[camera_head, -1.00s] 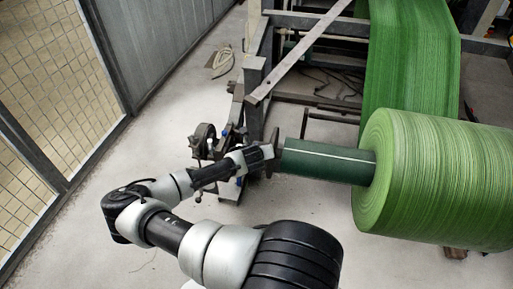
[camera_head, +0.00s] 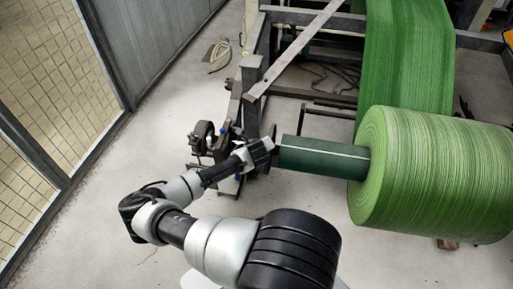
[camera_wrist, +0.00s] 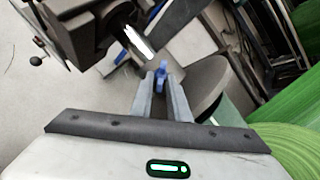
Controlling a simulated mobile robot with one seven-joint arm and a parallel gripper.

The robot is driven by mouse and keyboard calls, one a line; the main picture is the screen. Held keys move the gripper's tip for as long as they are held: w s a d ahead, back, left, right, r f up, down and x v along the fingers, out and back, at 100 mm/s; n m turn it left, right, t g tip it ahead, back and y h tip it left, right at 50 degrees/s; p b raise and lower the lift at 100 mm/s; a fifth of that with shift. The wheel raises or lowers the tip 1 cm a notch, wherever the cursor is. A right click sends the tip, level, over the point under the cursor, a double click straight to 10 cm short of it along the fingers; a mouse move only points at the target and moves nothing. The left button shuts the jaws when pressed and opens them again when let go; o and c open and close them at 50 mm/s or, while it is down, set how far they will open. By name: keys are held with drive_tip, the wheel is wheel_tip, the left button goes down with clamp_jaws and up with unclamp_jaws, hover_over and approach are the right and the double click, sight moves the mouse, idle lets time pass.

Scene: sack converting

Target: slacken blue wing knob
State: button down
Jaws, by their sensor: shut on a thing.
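The blue wing knob (camera_wrist: 162,79) shows in the wrist view, between the tips of my gripper (camera_wrist: 161,76). The fingers are shut on it, one on each side. In the head view my gripper (camera_head: 270,149) reaches the machine frame beside a dark flange (camera_head: 273,160), at the left end of the green shaft. My arm's end hides the knob there.
The dark green shaft (camera_head: 318,157) runs right into a large green roll (camera_head: 433,175). A steel frame (camera_head: 252,75) with a slanted bar stands behind. A mesh fence (camera_head: 45,95) is at left. The floor between fence and machine is mostly clear.

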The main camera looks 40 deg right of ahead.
drive_tip(key=c, duration=1.7)
unclamp_jaws()
drive_tip(key=p+v, duration=0.4)
drive_tip(key=v, duration=1.3)
drive_tip(key=shift+s+r, duration=0.1)
drive_tip(key=shift+s, duration=0.05)
